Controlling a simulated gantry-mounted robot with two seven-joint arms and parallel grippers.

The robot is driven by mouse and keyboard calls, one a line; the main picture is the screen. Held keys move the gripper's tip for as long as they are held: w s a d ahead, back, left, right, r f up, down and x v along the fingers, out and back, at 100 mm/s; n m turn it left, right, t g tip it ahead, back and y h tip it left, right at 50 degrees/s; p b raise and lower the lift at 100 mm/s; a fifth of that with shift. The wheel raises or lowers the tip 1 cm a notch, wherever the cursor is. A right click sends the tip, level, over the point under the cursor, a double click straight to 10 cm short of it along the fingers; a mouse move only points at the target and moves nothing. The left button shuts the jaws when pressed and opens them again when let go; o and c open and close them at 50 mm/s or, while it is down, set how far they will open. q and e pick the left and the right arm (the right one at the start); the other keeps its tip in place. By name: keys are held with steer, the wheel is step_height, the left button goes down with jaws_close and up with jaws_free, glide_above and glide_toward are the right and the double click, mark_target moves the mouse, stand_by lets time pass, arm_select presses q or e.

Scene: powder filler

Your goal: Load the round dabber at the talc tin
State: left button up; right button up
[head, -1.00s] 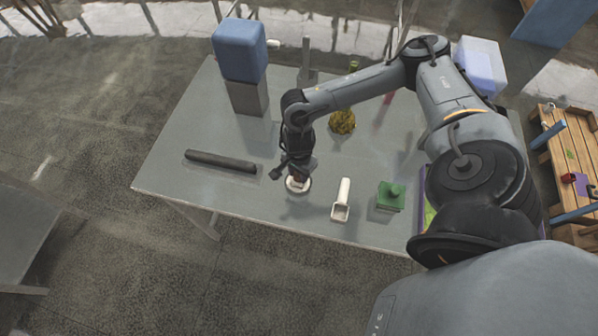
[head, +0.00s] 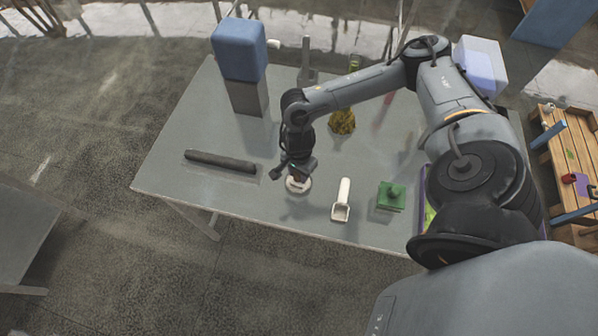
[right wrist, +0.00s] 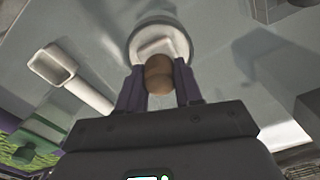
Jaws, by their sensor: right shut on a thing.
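The talc tin (head: 298,187) is a round white shallow dish near the front of the grey table. It shows at the top of the right wrist view (right wrist: 134,38), with a pale patch inside. My right gripper (head: 298,173) is over the tin in the head view. In the right wrist view its two purple fingers (right wrist: 160,84) are shut on the brown knob of the round dabber (right wrist: 158,72). The dabber's underside is hidden, so I cannot tell whether it touches the powder. My left gripper is not in view.
A white scoop (head: 342,200) and a green square block with a knob (head: 391,196) lie right of the tin. A dark roll (head: 220,161) lies left. A blue block (head: 240,50) stands behind. A yellow lump (head: 342,122) sits further back. The table's front edge is close.

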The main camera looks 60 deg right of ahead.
stand_by(0.5)
steer(key=shift+r+p, duration=0.85)
steer(key=shift+r, duration=0.25)
steer(key=shift+r+p, duration=1.6)
steer(key=shift+r, duration=0.8)
